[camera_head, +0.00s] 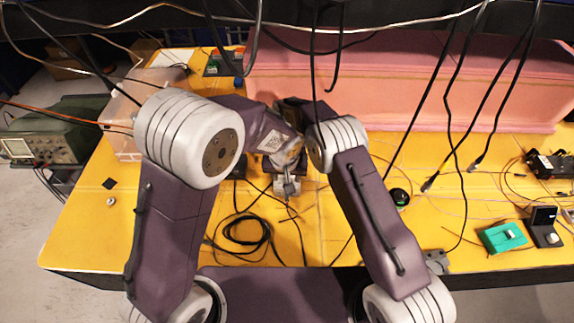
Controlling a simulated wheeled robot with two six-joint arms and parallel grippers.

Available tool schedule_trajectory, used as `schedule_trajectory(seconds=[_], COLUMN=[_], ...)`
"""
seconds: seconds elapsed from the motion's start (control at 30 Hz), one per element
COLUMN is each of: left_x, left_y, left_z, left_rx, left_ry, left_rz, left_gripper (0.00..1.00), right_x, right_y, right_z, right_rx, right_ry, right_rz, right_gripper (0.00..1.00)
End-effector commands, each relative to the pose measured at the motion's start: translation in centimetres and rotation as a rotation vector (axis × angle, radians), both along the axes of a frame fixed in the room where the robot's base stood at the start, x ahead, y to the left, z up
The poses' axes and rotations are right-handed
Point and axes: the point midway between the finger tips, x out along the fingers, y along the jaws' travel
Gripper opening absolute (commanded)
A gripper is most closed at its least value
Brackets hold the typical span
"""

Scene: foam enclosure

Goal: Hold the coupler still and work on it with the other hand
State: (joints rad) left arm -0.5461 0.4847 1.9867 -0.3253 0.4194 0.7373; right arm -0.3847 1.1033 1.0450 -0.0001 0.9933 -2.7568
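I cannot pick out the coupler with certainty. My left arm reaches in from the left and bends over the middle of the yellow table (330,220). A small grey metallic part (287,186) shows below its wrist; it seems to be my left gripper, but its fingers are too small to read. My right arm comes in from the lower right and folds towards the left arm. Its forearm passes behind the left wrist, and my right gripper is hidden there. Anything held between the two wrists is hidden.
A coiled black cable (245,236) lies in front of the wrists. Pink foam walls (410,80) stand behind. A clear box (122,130) and oscilloscope (48,140) are left. A green box (502,237) and black device (543,225) are right. Cables hang overhead.

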Motion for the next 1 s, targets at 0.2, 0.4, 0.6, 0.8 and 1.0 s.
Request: schedule_trajectory(seconds=[0.2, 0.4, 0.6, 0.8, 1.0], left_x=[0.8, 1.0, 1.0, 1.0, 1.0], left_y=[0.0, -0.1, -0.1, -0.1, -0.1], left_z=[-2.6, -3.2, -3.2, -3.1, -3.1], left_rx=[0.001, -0.001, -0.001, 0.000, 0.000], left_ry=[0.001, -0.001, -0.001, -0.001, 0.000], left_rz=[-0.001, 0.001, 0.000, 0.000, 0.000], left_gripper=[0.47, 0.47, 0.41, 0.00, 0.00], right_x=[0.0, 0.0, 0.0, 0.0, 0.0], right_y=[0.0, 0.0, 0.0, 0.0, 0.0], right_z=[0.1, 0.1, 0.1, 0.1, 0.1], right_rx=[0.001, 0.000, 0.000, 0.000, 0.000], right_ry=[-0.001, -0.001, -0.001, -0.001, -0.001], right_rz=[0.000, 0.000, 0.000, 0.000, 0.000], right_gripper=[0.18, 0.18, 0.18, 0.18, 0.18])
